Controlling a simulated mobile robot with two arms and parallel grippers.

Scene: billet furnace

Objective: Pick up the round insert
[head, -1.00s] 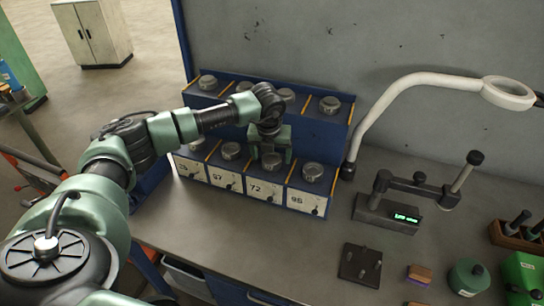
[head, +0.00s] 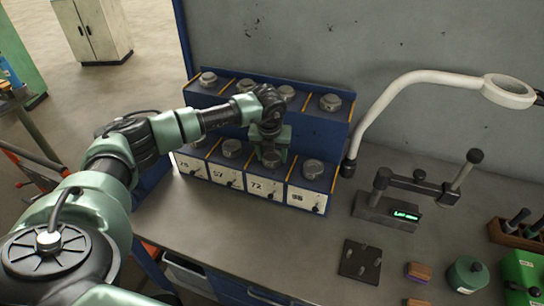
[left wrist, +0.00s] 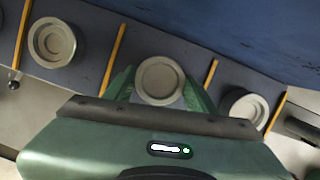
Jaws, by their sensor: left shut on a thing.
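The round insert (left wrist: 160,79) is a grey metal disc with a raised rim, in the bay labelled 72 of the blue rack's front row. My left gripper (left wrist: 158,88) is shut on it, with one green finger on each side. In the head view the insert (head: 271,159) shows partly below my left gripper (head: 270,150), which hides its upper part. I cannot tell whether it is clear of the bay floor. My right gripper is not in view.
More round inserts stand in neighbouring bays, one in the rightmost bay (head: 313,168) and several in the back row. Yellow dividers separate the bays. A lamp arm (head: 385,92), a gauge stand (head: 388,210) and a dark pegged plate (head: 360,261) are to the right. Bare bench lies in front.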

